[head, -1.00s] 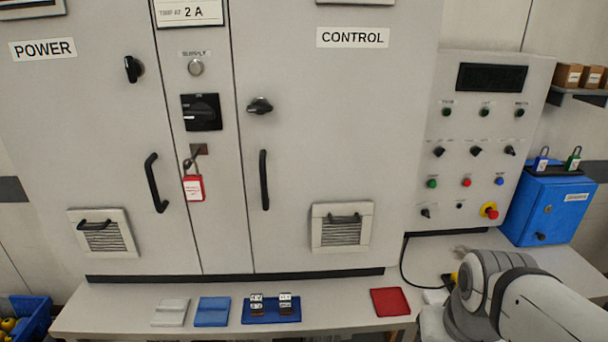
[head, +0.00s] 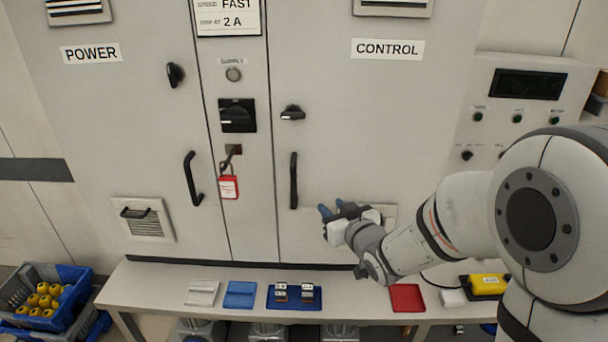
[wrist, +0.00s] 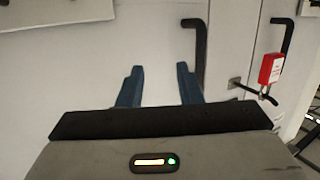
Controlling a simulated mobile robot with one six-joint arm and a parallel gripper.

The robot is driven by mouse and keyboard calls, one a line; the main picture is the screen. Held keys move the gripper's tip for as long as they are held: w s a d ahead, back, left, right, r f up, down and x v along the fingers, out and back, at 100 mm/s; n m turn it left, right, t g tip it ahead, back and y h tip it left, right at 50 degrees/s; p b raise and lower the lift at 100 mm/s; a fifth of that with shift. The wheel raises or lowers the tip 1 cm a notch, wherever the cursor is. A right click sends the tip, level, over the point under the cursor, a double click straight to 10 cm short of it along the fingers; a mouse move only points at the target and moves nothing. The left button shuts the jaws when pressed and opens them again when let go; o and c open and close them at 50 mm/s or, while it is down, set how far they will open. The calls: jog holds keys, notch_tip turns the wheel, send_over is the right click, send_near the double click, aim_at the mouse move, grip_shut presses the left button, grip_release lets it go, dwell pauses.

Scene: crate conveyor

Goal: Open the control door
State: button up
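The control door (head: 350,140) is a tall pale grey cabinet door that looks shut. Its black vertical handle (head: 293,180) is near its left edge, and a black knob (head: 292,112) lies sideways above it. My gripper (head: 333,210), with blue fingers, is in front of the door's lower part, right of the handle and apart from it. In the wrist view, which looks upside down, the fingers (wrist: 160,84) are spread and empty. The handle (wrist: 201,50) stands just beyond the right-hand finger there. My arm hides part of the door's lower right and its vent.
A red padlock (head: 229,187) hangs on the middle panel, left of the handle. Below, a bench (head: 150,285) carries a blue tray (head: 312,301) with small blocks, a red mat (head: 407,298) and a yellow device (head: 488,284). Crates with yellow items (head: 65,320) stand lower left.

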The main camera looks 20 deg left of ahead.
aim_at(295, 188)
jog(key=w+a+y+p, duration=0.1)
jog(key=a, duration=0.2)
jog(key=w+a+r+n+y+p, duration=0.1)
jog(key=a, duration=0.3)
jog(key=w+a+y+p, duration=0.1)
jog(key=a, duration=0.2)
jog(key=shift+w+a+r+g+y, duration=0.3)
jog(key=shift+w+a, duration=0.1)
grip_shut()
